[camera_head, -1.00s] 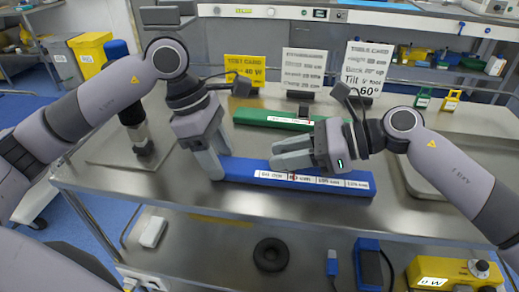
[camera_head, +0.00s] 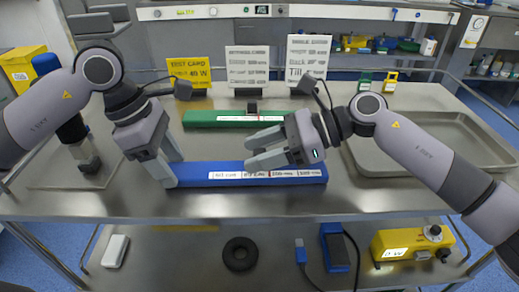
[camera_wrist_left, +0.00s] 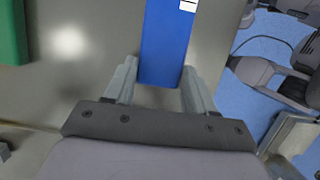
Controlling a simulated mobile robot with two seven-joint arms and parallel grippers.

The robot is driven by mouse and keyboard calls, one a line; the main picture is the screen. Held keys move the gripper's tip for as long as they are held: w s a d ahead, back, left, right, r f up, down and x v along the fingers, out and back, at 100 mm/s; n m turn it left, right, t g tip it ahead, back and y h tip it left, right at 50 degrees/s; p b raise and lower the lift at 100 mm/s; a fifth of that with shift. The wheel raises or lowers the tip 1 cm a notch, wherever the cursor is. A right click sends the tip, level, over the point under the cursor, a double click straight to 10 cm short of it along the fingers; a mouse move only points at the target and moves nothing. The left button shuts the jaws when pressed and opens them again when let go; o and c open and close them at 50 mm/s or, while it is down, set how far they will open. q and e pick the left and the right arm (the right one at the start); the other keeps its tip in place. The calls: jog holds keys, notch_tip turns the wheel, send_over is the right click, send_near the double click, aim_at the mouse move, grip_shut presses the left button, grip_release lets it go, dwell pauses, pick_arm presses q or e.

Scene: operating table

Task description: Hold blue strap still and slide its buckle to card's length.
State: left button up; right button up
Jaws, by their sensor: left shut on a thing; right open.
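The blue strap (camera_head: 200,182) lies flat on the steel table, with a row of white printed labels (camera_head: 285,174) and a red mark along it. My left gripper (camera_head: 170,178) is shut on the strap's left end; in the left wrist view its fingers stand on both sides of the blue strap (camera_wrist_left: 165,45). My right gripper (camera_head: 249,151) is open, its fingers pointing left over the strap's middle. I cannot make out the blue strap's buckle; the right gripper covers part of that area. A yellow card (camera_head: 189,70) and two white cards (camera_head: 248,68) (camera_head: 307,58) stand behind.
A green strap (camera_head: 215,117) with a dark buckle (camera_head: 252,107) lies behind the blue one. The lower shelf holds a black ring (camera_head: 240,254) and a yellow box (camera_head: 410,243).

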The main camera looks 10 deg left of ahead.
jog(key=v, duration=1.2)
jog(key=shift+w, duration=0.1)
pick_arm(q)
jog(key=o, duration=1.1)
jog(key=shift+o, duration=0.2)
